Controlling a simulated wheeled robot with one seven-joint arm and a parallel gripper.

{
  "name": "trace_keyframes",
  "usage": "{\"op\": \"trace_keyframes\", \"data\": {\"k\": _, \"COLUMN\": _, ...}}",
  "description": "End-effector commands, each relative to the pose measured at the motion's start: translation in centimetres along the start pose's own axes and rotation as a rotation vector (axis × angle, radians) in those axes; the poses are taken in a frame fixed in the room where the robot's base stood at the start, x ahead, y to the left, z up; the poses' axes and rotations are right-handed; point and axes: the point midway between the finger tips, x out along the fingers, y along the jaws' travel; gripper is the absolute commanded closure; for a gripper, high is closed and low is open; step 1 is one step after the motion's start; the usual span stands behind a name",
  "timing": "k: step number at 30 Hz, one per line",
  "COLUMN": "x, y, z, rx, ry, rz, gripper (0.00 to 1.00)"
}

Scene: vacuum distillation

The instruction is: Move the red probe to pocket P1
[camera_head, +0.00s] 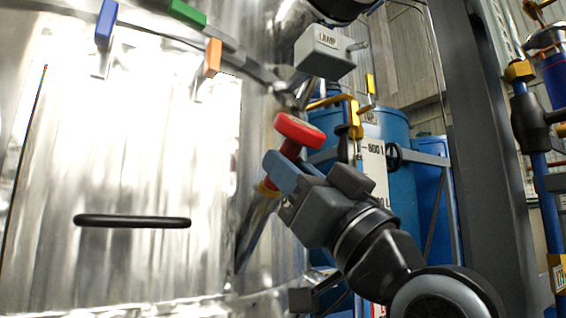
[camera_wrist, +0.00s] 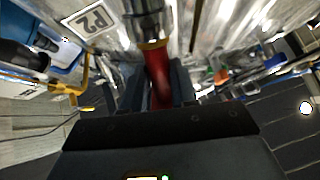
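The red probe (camera_head: 299,129) has a wide red head and a narrower red shaft, and it leans at a slant in the head view. Its lower end meets a slanted metal tube (camera_head: 256,222) with a gold collar (camera_head: 268,187). My gripper (camera_head: 283,172) is at the shaft just below the head. In the wrist view the red shaft (camera_wrist: 158,78) fills the gap between my two dark fingers, which appear closed on it. A P2 label (camera_wrist: 92,19) is beside the metal tube (camera_wrist: 151,22). I see no P1 label.
A large shiny metal vessel (camera_head: 130,270) fills the left, with a black handle (camera_head: 132,221) and blue (camera_head: 105,24), green (camera_head: 187,13) and orange (camera_head: 212,57) tags. A grey LAMP box (camera_head: 326,52) hangs above the probe. Blue tanks (camera_head: 405,190) and a dark post (camera_head: 480,130) stand right.

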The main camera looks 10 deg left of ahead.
Motion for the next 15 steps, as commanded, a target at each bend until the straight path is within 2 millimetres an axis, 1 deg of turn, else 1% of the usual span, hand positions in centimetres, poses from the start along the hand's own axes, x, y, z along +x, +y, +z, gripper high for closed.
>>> {"op": "trace_keyframes", "data": {"k": 2, "x": -0.01, "y": 0.0, "z": 0.0, "rx": 0.0, "ry": 0.0, "rz": 0.0, "gripper": 0.77}}
{"op": "trace_keyframes", "data": {"k": 15, "x": 0.0, "y": 0.0, "z": 0.0, "rx": 0.0, "ry": 0.0, "rz": 0.0, "gripper": 0.98}}
